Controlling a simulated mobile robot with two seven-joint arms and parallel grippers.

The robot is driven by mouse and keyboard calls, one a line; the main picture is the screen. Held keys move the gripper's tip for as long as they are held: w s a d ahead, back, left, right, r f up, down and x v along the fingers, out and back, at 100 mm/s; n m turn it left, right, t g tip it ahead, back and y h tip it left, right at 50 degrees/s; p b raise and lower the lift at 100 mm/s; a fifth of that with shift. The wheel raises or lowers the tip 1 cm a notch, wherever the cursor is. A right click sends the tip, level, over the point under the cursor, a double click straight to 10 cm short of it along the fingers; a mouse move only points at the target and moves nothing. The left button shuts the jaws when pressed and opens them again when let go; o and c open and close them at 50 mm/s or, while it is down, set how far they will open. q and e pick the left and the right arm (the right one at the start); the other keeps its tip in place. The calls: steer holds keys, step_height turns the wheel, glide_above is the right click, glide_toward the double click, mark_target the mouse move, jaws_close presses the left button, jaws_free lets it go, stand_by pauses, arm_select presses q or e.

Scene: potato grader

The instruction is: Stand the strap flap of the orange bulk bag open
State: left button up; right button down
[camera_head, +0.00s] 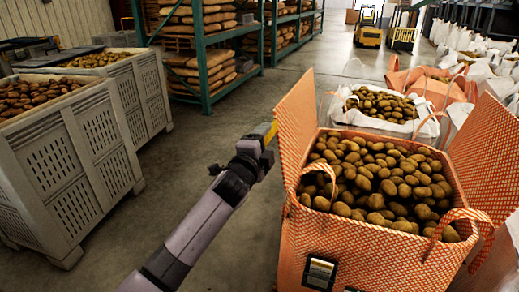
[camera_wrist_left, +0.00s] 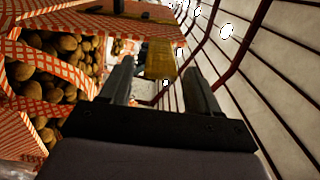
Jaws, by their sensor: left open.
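The orange bulk bag (camera_head: 350,250) stands at the right, full of potatoes, with its top open. Its left strap flap (camera_head: 297,118) stands up, leaning slightly outward, and a right flap (camera_head: 488,140) stands up opposite. In the left wrist view the fingers (camera_wrist_left: 160,82) are spread apart. My right gripper is out of view.
Grey slatted crates of potatoes (camera_head: 75,160) stand at the left. Green racks (camera_head: 205,75) with sacks are behind. A white bag of potatoes (camera_head: 385,125) stands behind the orange bag. The floor between crates and bag is clear.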

arm_select(q)
steer(key=v, duration=0.6)
steer(key=shift+s, duration=0.2)
steer(key=shift+f, duration=0.1)
steer(key=s+a+f+n+g+y, duration=0.1)
steer(key=s+a+f+n+g, duration=0.1)
steer(key=s+a+f+n, duration=0.45)
steer(key=s+a+f+n+g+y, duration=0.1)
steer(key=s+f+n, duration=0.2)
steer(key=s+f, duration=0.7)
steer(key=s+a+f+n+g, duration=0.1)
steer(key=s+a+f+n, duration=0.3)
steer(key=s+f, duration=0.2)
steer(key=s+a+f+n+g+y, duration=0.1)
steer(key=s+a+f+n+g, duration=0.1)
steer(key=s+a+f+n, duration=0.2)
steer(key=s+f, duration=0.3)
steer(key=s, duration=0.3)
steer(key=shift+f+g, duration=0.2)
steer(key=shift+g, duration=0.1)
steer(key=shift+s, duration=0.2)
steer(key=c, duration=0.4)
steer(key=shift+o, duration=0.2)
steer(key=shift+w+a, duration=0.1)
steer(key=shift+w, duration=0.05)
